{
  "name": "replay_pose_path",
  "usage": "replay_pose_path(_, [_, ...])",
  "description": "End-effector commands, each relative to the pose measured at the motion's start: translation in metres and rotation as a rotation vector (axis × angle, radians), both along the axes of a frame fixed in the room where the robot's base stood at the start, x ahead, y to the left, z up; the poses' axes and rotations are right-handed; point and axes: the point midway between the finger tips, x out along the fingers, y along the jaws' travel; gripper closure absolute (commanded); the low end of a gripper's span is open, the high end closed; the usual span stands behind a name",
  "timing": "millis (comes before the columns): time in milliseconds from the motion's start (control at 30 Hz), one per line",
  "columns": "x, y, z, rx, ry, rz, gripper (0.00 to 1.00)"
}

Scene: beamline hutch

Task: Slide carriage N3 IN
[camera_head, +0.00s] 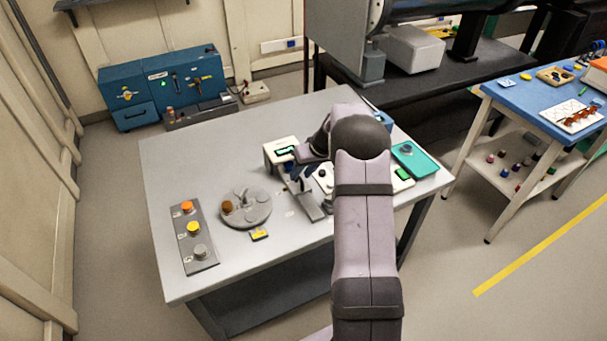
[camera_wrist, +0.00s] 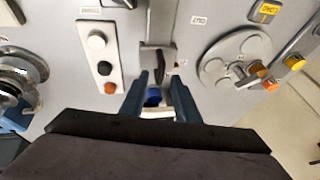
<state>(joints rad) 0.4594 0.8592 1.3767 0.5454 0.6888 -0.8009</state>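A grey slide rail (camera_head: 308,202) lies on the grey table, just left of my arm in the head view. In the wrist view the rail (camera_wrist: 161,18) runs up from a grey block with a dark upright part (camera_wrist: 158,62), perhaps the carriage; I cannot read an N3 label. My gripper (camera_wrist: 159,82) shows two blue fingers standing apart, just below this block in the picture. A small blue round part (camera_wrist: 153,96) shows between the fingers; whether they touch it is unclear. In the head view my arm hides most of the gripper.
A white button panel (camera_wrist: 101,62) is left of the rail in the wrist view. A round grey disc (camera_head: 246,208) with wells and a three-button panel (camera_head: 194,236) are on the table's left. A teal tray (camera_head: 415,160) is at its right.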

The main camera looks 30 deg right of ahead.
Motion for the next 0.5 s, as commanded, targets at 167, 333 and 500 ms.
replay_pose_path(167, [-0.001, 0.000, -0.001, 0.001, 0.004, 0.001, 0.72])
replay_pose_path(333, [-0.003, 0.000, 0.000, 0.001, 0.005, 0.001, 0.72])
replay_pose_path(500, [-0.007, -0.004, 0.012, 0.000, 0.003, 0.001, 0.72])
